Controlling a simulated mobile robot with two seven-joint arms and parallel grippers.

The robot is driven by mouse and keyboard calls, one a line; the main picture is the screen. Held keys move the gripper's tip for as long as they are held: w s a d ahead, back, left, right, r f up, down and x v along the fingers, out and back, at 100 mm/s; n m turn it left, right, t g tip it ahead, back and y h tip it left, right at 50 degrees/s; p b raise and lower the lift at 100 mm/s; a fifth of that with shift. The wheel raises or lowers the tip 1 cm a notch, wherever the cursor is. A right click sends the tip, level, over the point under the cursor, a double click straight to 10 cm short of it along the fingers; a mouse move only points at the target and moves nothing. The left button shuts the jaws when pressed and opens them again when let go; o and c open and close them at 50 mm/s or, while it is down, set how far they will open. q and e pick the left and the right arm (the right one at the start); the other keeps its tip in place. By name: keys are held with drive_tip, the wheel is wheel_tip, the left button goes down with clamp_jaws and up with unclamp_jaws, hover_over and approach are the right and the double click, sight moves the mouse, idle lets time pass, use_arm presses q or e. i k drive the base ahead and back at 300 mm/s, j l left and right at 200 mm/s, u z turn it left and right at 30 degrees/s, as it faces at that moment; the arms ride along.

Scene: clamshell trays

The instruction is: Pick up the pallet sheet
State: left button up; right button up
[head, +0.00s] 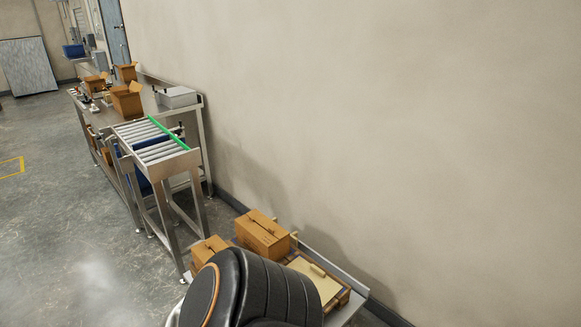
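The pallet sheet (327,288) appears to be the pale beige flat piece at the bottom of the head view. It lies on a brown wooden pallet (344,297), with a small pale raised strip near its far edge. A large black arm link of mine covers its left and near parts. Neither of my grippers shows in this view, so their distance from the sheet cannot be seen.
Closed brown cartons (262,238) stand beside the sheet, on its far left side. A grey metal edge (333,262) and the wall border the pallet. A roller conveyor (155,146) and a steel table (150,101) with open boxes stand farther back. Floor at left is clear.

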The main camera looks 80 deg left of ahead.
sight(327, 288)
drive_tip(key=i+u, duration=0.2)
drive_tip(key=u, duration=0.25)
drive_tip(key=i+l+u, duration=0.1)
drive_tip(key=u, duration=0.35)
drive_tip(key=i+l+u, duration=0.15)
drive_tip(key=u, duration=0.25)
drive_tip(key=i+l+u, duration=0.1)
drive_tip(key=u, duration=0.35)
drive_tip(key=i+l+u, duration=0.15)
drive_tip(key=i+u, duration=0.15)
drive_tip(key=u, duration=0.2)
drive_tip(key=i+l+u, duration=0.15)
drive_tip(key=u, duration=0.3)
drive_tip(key=i+l+u, duration=0.1)
drive_tip(key=l+u, duration=0.25)
drive_tip(key=u, duration=0.15)
drive_tip(key=l+u, duration=0.3)
drive_tip(key=u, duration=0.15)
drive_tip(key=i+l, duration=0.05)
